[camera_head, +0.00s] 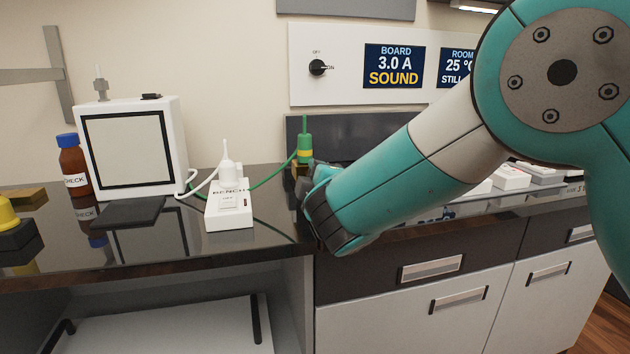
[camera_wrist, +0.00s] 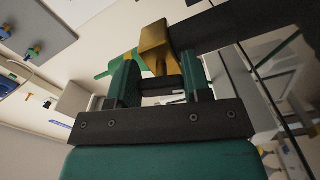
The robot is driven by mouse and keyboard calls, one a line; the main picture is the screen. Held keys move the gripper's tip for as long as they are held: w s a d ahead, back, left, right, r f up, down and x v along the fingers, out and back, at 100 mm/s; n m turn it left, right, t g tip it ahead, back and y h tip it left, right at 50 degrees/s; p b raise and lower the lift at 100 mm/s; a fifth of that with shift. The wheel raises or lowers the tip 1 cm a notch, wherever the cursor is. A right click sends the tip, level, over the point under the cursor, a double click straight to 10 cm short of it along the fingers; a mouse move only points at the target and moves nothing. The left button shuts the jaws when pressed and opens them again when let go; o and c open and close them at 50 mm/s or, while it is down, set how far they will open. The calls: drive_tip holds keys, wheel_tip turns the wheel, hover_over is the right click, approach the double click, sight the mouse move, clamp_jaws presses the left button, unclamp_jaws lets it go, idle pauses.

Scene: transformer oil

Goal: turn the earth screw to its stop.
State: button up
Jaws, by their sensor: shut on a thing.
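In the head view a green-and-yellow earth plug (camera_head: 305,147) stands upright on the brass block (camera_head: 299,171). My gripper (camera_head: 309,205) is beside it at the counter's front edge, its fingertips and the screw hidden by my wrist.
A white switched socket strip (camera_head: 229,210) lies left of the gripper, with a white plug in it and a green lead nearby. A white box (camera_head: 135,147) and a brown bottle (camera_head: 74,168) stand farther left. Drawers (camera_head: 430,268) are below the counter.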

drive_tip(key=o, duration=0.9)
drive_tip(key=shift+d, duration=0.1)
drive_tip(key=shift+b+v, duration=2.35)
drive_tip(key=shift+v, duration=6.3)
drive_tip(key=shift+r, duration=0.1)
